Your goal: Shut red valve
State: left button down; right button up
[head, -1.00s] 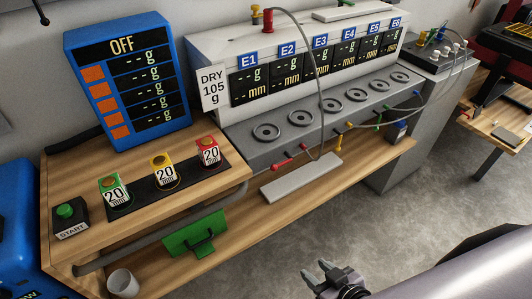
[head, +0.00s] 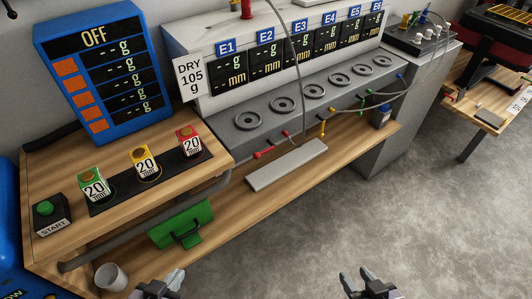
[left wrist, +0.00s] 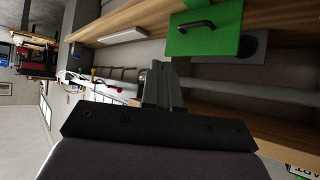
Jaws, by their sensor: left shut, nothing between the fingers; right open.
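The red valve (head: 270,152) is a small red handle on the front of the grey panel, below the round sockets. Its handle lies slanted, nearly along the panel's front edge. My left gripper (head: 160,286) is at the bottom of the head view, low in front of the bench and well short of the valve. In the left wrist view its fingers (left wrist: 160,85) are together and empty. My right gripper (head: 368,284) is open and empty, at the bottom right over the floor. Neither gripper touches the valve.
Yellow (head: 323,128) and green (head: 362,102) valves sit further right on the panel. A grey bar (head: 287,165) lies on the bench below the red valve. A green flap with a handle (head: 182,223) and a white cup (head: 112,276) are nearer. A thin hose hangs before the panel.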

aim_at(256, 155)
jog(key=i+l, duration=0.15)
jog(key=l, duration=0.25)
jog(key=i+l, duration=0.1)
jog(key=l, duration=0.3)
jog(key=i+l+u, duration=0.1)
jog(key=l, duration=0.3)
jog(key=i+l, duration=0.15)
jog(key=l, duration=0.25)
